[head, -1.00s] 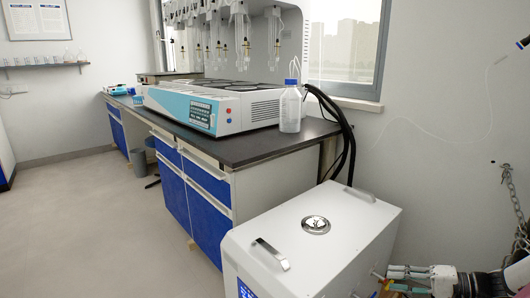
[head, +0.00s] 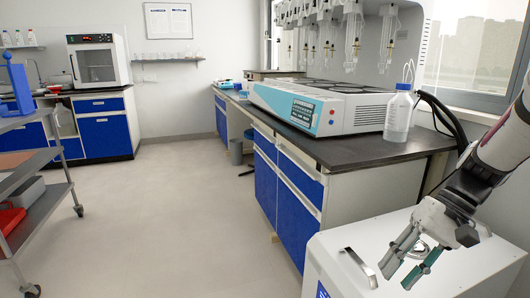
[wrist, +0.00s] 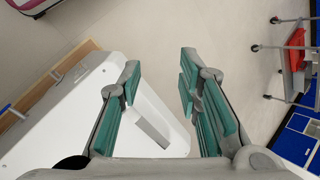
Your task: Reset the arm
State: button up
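My gripper (head: 404,268) hangs over the white box-shaped unit (head: 322,262) at the lower right of the head view. Its two green-padded fingers are spread apart with nothing between them. In the wrist view my gripper (wrist: 158,95) also shows open and empty, with floor between the fingers. The unit (wrist: 60,140) lies below and to the left there, and its grey handle (wrist: 152,130) shows near the left finger. In the head view my arm comes in from the right edge and partly hides the unit's top.
A dark-topped bench (head: 345,150) with blue drawers carries the multi distiller (head: 310,105) and a clear bottle (head: 398,118). Black hoses (head: 440,108) run beside the bottle. A wheeled cart (head: 52,208) stands at the left. The floor (head: 160,220) between is clear.

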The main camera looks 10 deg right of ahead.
jog(key=s+a+r+n+h, duration=0.3)
jog(key=s+a, duration=0.5)
jog(key=s+a+r+n+h, duration=0.2)
jog(key=s+a+r+h, duration=0.15)
jog(key=s+a, duration=0.5)
notch_tip(320, 180, up, 34)
jog(key=d+t+p, duration=0.1)
jog(key=t+p, duration=0.3)
jog(key=p, duration=2.9)
jog(key=shift+s+n, duration=0.2)
jog(key=shift+n, duration=0.2)
jog(key=shift+d+f, duration=0.1)
